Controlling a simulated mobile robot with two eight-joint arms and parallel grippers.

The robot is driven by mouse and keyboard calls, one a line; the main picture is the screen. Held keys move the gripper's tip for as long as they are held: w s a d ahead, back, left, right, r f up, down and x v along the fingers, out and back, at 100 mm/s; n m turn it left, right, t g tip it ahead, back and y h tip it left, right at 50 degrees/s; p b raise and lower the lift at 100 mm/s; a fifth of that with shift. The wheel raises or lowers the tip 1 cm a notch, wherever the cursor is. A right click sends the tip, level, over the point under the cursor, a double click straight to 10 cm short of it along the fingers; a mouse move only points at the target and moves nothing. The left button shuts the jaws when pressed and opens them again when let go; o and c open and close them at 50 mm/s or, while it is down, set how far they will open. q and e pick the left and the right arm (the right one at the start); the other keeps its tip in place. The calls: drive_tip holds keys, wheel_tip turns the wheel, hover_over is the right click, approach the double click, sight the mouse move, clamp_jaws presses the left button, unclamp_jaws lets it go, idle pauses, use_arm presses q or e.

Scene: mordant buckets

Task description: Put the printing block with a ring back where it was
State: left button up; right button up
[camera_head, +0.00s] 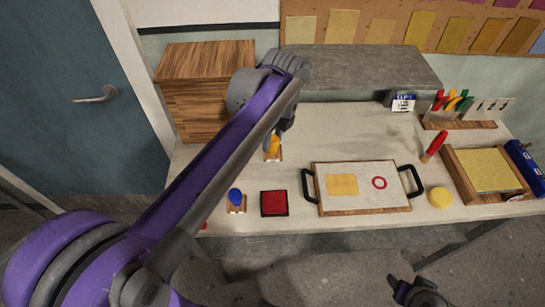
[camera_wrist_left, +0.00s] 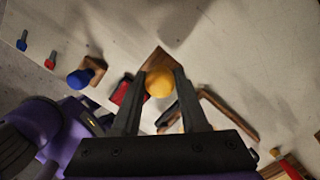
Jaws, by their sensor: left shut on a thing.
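A printing block with a yellow knob (camera_head: 274,143) and a flat wooden base (camera_head: 272,156) is at the back left of the table. My left gripper (camera_head: 278,134) is shut on its knob, which sits between the fingertips (camera_wrist_left: 160,86) in the left wrist view. I cannot tell whether its base touches the table. Its underside is hidden, so no ring shape shows on it. Another block with a blue knob (camera_head: 236,196) stands at the front left, apart from the gripper. My right gripper (camera_head: 418,292) is low at the front, off the table; its finger opening is unclear.
A red pad (camera_head: 273,204) lies beside the blue-knobbed block. A handled tray (camera_head: 365,209) holds a sheet with a yellow square and a red ring print (camera_head: 379,183). A wooden box (camera_head: 200,85) stands behind at left. The table's back middle (camera_head: 345,125) is clear.

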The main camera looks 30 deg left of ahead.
sight(273, 153)
use_arm(q)
wheel_tip(273, 153, down, 6)
drive_tip(key=shift+f, duration=0.25)
drive_tip(key=shift+f, duration=0.1)
drive_tip(key=shift+f+b, duration=0.15)
drive_tip(key=shift+b, duration=0.15)
drive_tip(key=o, duration=1)
drive_tip(key=shift+o, duration=0.2)
drive_tip(key=shift+r, duration=0.2)
drive_tip(key=shift+r, duration=0.35)
drive_tip(key=r, duration=0.3)
drive_tip(key=d+r, duration=0.1)
drive_tip(key=r, duration=0.3)
drive_tip(key=r+p, duration=0.1)
drive_tip(key=r, duration=0.3)
drive_tip(key=shift+s+d+r, duration=0.15)
drive_tip(key=shift+d+r, duration=0.05)
